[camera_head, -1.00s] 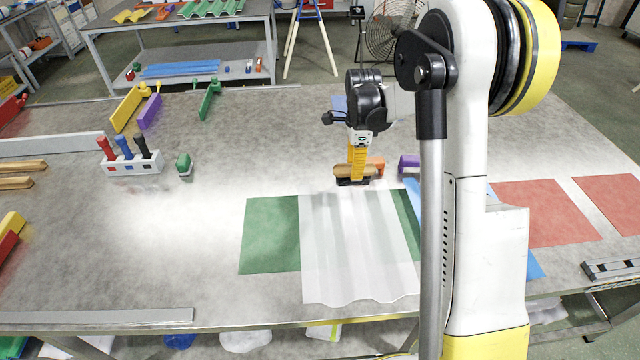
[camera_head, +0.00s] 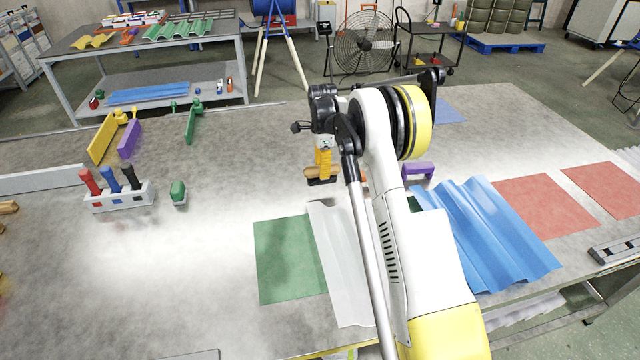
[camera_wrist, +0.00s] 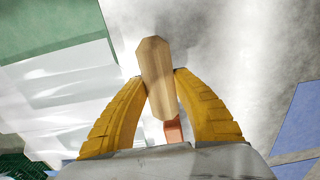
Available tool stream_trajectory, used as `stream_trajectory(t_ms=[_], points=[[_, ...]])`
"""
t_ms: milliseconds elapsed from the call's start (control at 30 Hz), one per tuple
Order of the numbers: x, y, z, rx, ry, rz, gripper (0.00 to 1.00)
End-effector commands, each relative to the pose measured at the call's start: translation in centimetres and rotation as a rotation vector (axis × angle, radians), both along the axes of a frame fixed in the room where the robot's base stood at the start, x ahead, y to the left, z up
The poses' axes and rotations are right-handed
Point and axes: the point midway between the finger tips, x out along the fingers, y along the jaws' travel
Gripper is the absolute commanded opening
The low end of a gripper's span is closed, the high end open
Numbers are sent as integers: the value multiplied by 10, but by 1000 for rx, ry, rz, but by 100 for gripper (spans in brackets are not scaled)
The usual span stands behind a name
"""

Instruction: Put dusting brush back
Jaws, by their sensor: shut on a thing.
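The dusting brush (camera_head: 321,180) has a light wooden body with a dark underside. My gripper (camera_head: 323,170) is shut on it, pointing down above the table behind the green mat. In the wrist view, my gripper's two yellow fingers (camera_wrist: 158,85) pinch the brush's wooden body (camera_wrist: 156,60) from both sides. Its bristles are hidden there. I cannot tell whether the brush touches the table.
A clear corrugated sheet (camera_head: 338,265) lies partly over the green mat (camera_head: 285,260), partly hidden by my arm. A blue corrugated sheet (camera_head: 490,235) and purple clamp (camera_head: 418,170) are to the right. A tool holder (camera_head: 120,198) and green-handled tool (camera_head: 178,192) stand left.

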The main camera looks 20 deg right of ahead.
Motion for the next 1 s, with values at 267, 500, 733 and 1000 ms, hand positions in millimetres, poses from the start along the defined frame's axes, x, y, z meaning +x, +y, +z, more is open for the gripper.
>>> stream_trajectory(t_ms=[267,500,733,1000], points=[[3,6,-24,0,0,0,0],[3,6,-44,0,0,0,0],[3,6,-46,0,0,0,0],[3,6,-47,0,0,0,52]])
